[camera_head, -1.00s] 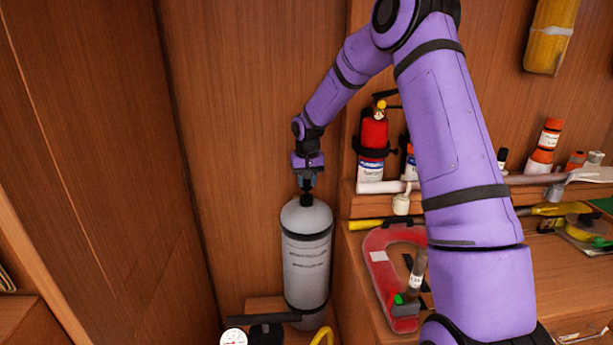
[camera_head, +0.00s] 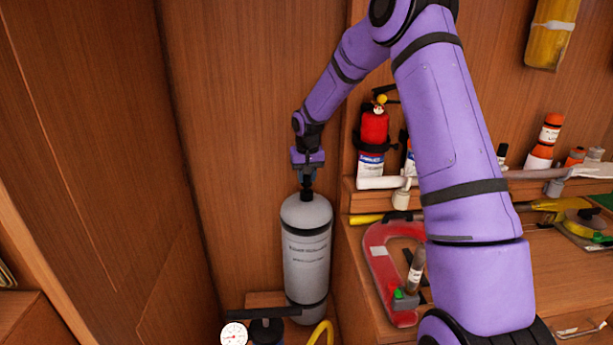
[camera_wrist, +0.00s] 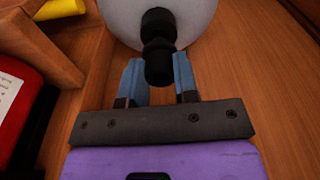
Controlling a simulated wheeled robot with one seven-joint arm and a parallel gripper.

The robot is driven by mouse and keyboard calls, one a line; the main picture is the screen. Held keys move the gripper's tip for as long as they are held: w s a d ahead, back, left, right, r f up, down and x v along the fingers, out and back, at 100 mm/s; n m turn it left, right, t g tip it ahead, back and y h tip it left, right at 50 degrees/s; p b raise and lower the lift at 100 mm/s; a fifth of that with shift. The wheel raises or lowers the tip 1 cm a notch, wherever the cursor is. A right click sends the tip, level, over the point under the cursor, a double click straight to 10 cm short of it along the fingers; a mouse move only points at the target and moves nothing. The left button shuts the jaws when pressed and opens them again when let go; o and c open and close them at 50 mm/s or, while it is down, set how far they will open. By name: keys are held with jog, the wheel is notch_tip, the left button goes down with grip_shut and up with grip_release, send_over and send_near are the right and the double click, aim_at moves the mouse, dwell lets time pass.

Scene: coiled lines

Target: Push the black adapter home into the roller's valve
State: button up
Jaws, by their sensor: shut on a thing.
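The roller (camera_head: 306,250) is a grey cylinder with dark bands, standing upright against the wooden wall. My gripper (camera_head: 306,182) is directly above its top end. In the wrist view my gripper (camera_wrist: 159,82) has its two blue-grey fingers on either side of the black adapter (camera_wrist: 158,65), shut on it. The adapter is in line with a black fitting (camera_wrist: 158,22) on the roller's rounded grey end (camera_wrist: 200,15). The two black parts look in contact, but the seam is unclear. The valve's inside is hidden, so I cannot tell how deep the adapter sits.
A red extinguisher (camera_head: 373,135) stands on the shelf right of my gripper. A red horseshoe-shaped item (camera_head: 377,275) lies on the bench. A white gauge (camera_head: 234,334), a black pump handle and a yellow hose (camera_head: 321,331) are below the roller. The wall left of the roller is clear.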

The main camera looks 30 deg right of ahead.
jog(key=shift+f, duration=1.35)
jog(key=o, duration=1.3)
jog(key=shift+r, duration=0.15)
jog(key=shift+r, duration=2.4)
jog(key=shift+r, duration=0.55)
notch_tip(320, 180, up, 10)
jog(key=s, duration=0.1)
jog(key=shift+a+f, duration=0.2)
